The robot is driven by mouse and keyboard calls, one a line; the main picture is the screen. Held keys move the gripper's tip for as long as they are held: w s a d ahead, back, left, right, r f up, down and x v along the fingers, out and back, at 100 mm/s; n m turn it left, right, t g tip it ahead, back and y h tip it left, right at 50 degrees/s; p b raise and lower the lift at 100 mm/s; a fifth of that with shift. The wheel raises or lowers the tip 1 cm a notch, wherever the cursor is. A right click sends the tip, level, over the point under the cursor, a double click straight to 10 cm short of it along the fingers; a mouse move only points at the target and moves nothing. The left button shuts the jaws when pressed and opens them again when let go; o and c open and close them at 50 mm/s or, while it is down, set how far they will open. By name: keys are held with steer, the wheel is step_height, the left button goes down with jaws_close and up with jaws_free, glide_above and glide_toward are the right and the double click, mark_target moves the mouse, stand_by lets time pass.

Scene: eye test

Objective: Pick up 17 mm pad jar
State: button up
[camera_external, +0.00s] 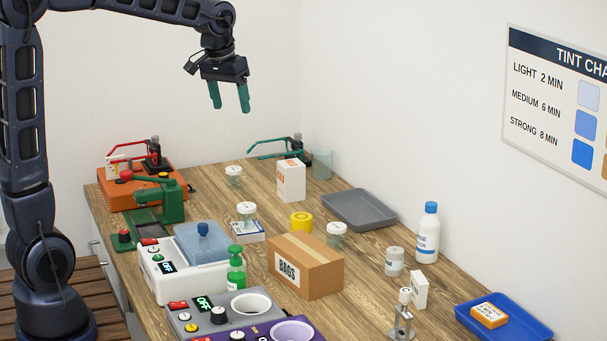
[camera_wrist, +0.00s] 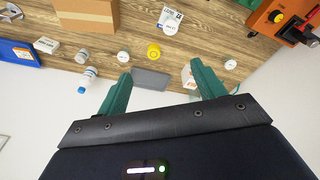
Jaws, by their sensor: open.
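Several small clear jars with white lids stand on the wooden table; I cannot read a 17 mm marking on any. In the external view one jar (camera_external: 233,176) is at the back, one jar (camera_external: 246,212) stands on a small white-and-blue box, and one jar (camera_external: 337,236) is right of the yellow tape-like roll. The wrist view shows these as the right jar (camera_wrist: 231,64), the upper jar (camera_wrist: 169,25) and the middle jar (camera_wrist: 123,56). My gripper (camera_external: 229,104) is open and empty, high above the table's back end; its green fingers also show in the wrist view (camera_wrist: 161,72).
A cardboard BAGS box (camera_external: 312,268), yellow roll (camera_external: 301,223), white carton (camera_external: 291,181), grey tray (camera_external: 360,210) and white canister (camera_external: 394,262) stand around the jars. A white bottle (camera_external: 427,235) and blue tray (camera_external: 530,328) are at right. Machines, including an orange one (camera_external: 135,195), line the left.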

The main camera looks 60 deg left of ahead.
steer(key=w+a+f+n, duration=0.2)
steer(key=w+a+f, duration=0.1)
steer(key=w+a, duration=0.4)
steer(key=n+g, duration=0.2)
steer(key=n, duration=0.2)
glide_above(237, 169)
steer(key=shift+h, duration=0.3)
steer(key=f, duration=2)
steer(key=shift+w+d, duration=0.2)
steer(key=shift+d, duration=0.05)
steer(key=shift+a+f+g, duration=0.3)
steer(key=shift+a+f, duration=0.05)
steer(key=shift+f, duration=0.15)
step_height(237, 169, down, 11)
steer(key=shift+s+r, duration=0.1)
steer(key=shift+r, duration=0.1)
steer(key=shift+c, duration=0.3)
steer(key=c, duration=1)
